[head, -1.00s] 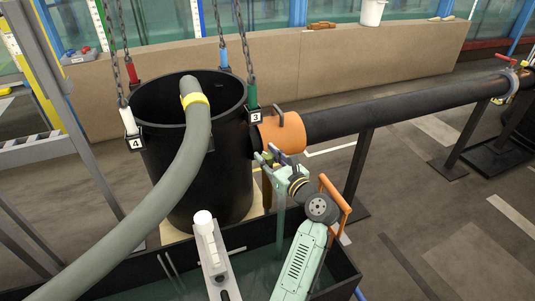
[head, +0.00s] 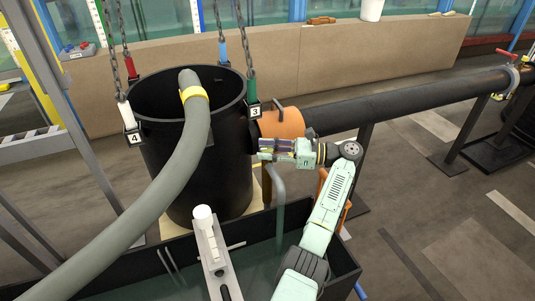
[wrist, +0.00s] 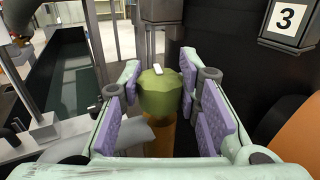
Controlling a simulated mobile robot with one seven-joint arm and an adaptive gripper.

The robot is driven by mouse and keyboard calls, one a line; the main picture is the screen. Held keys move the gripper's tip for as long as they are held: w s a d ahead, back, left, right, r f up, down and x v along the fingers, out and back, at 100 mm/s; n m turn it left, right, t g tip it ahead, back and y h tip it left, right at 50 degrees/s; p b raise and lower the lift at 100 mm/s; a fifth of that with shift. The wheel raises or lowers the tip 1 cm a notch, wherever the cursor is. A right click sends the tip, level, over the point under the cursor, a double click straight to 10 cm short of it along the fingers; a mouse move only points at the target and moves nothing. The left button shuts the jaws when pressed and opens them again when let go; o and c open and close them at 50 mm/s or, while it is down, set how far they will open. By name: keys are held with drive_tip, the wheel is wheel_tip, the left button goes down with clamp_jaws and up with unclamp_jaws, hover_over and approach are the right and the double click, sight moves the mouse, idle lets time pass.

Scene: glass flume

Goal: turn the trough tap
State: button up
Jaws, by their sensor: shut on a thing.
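The tap's round olive-green knob (wrist: 160,95), with a white mark on top, sits between my finger pads in the wrist view. My gripper (wrist: 160,84) is shut on it, with a purple pad on each side. In the head view my gripper (head: 266,149) reaches left in front of the orange collar, and the knob cannot be made out there. A grey bent pipe (head: 279,188) below my gripper comes down into the black trough (head: 345,262); a grey spout (wrist: 135,133) also shows below the knob in the wrist view.
A large black drum (head: 180,170) hangs by chains close behind my gripper, with label 3 (head: 255,115). An orange collar (head: 282,124) joins it to a long black pipe (head: 400,105). A thick grey hose (head: 165,185) crosses at left. Open floor lies at right.

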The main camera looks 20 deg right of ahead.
sight(267, 149)
drive_tip(key=shift+f+n+g+y+b, duration=0.3)
drive_tip(key=shift+n+g+b, duration=0.45)
drive_tip(key=shift+b, duration=0.9)
drive_tip(key=shift+f+n+g+y+b, duration=0.25)
drive_tip(key=shift+n+g+b, duration=0.2)
drive_tip(key=shift+g+b, duration=0.9)
drive_tip(key=b, duration=0.3)
drive_tip(key=shift+r+n+g+b, duration=0.2)
drive_tip(key=shift+n+g+b, duration=0.1)
drive_tip(key=shift+n+b, duration=0.1)
drive_tip(key=shift+r+n+g+y+b, duration=0.3)
drive_tip(key=shift+g+b, duration=0.2)
drive_tip(key=shift+b, duration=0.3)
drive_tip(key=shift+a, duration=0.1)
drive_tip(key=o, duration=1.1)
drive_tip(key=shift+o, duration=0.2)
drive_tip(key=shift+r, duration=0.1)
wheel_tip(267, 149, up, 10)
drive_tip(key=shift+f, duration=0.1)
